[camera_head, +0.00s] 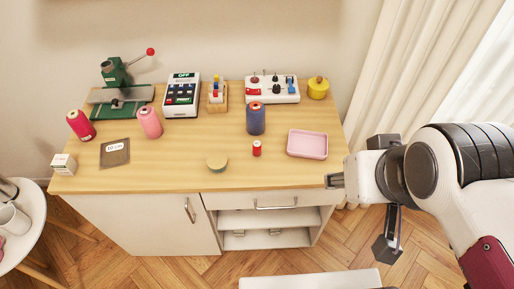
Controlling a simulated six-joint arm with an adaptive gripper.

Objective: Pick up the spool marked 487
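Several thread spools stand on the wooden worktop in the head view. A crimson spool (81,125) is at the left and looks tilted. A pink spool (150,122) is to its right. A larger blue spool (256,119) stands right of centre, with a small red spool (257,148) in front of it. No number is legible on any spool, so I cannot tell which is 487. My gripper (335,181) is at the right front edge of the worktop, apart from all the spools. Its fingers are too small to show whether they are open or shut.
A green press (117,85), a keypad device (182,95), a wooden holder (217,97), a white switch panel (272,89) and a yellow pot (318,88) line the back.

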